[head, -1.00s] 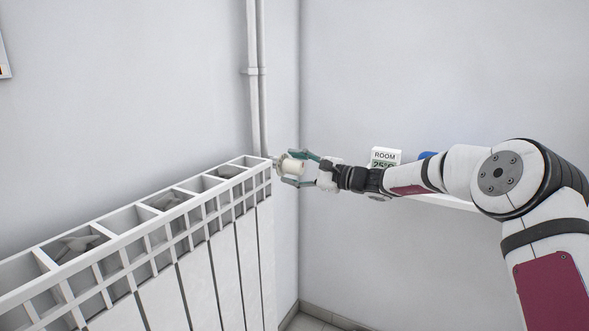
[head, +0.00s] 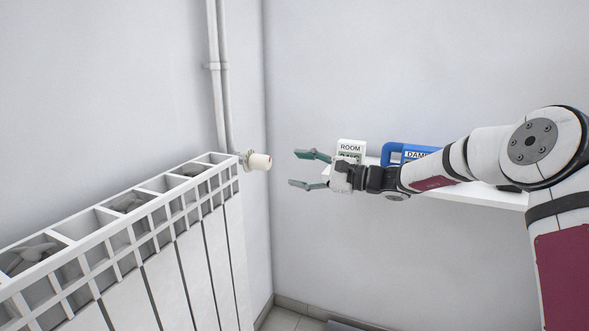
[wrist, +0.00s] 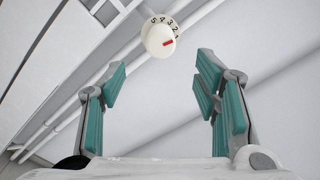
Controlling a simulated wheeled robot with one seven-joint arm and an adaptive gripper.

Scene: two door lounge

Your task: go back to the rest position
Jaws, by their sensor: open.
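My gripper (head: 308,170) is open and empty in the head view, its teal fingers pointing left toward the radiator valve knob. The cream valve knob (head: 260,161) sits on the radiator's upper right end, a clear gap away from the fingertips. In the wrist view the knob (wrist: 160,40) shows beyond and between the open fingers (wrist: 160,95), with dark numbers on its rim and a red mark on its face. Nothing lies between the fingers.
The white radiator (head: 150,225) fills the lower left, with pipes (head: 218,80) rising by the corner. Behind my arm, a white shelf (head: 480,193) holds a room thermometer display (head: 350,148) and a blue item (head: 391,153) marked "DAMP", partly hidden. Open space lies between knob and gripper.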

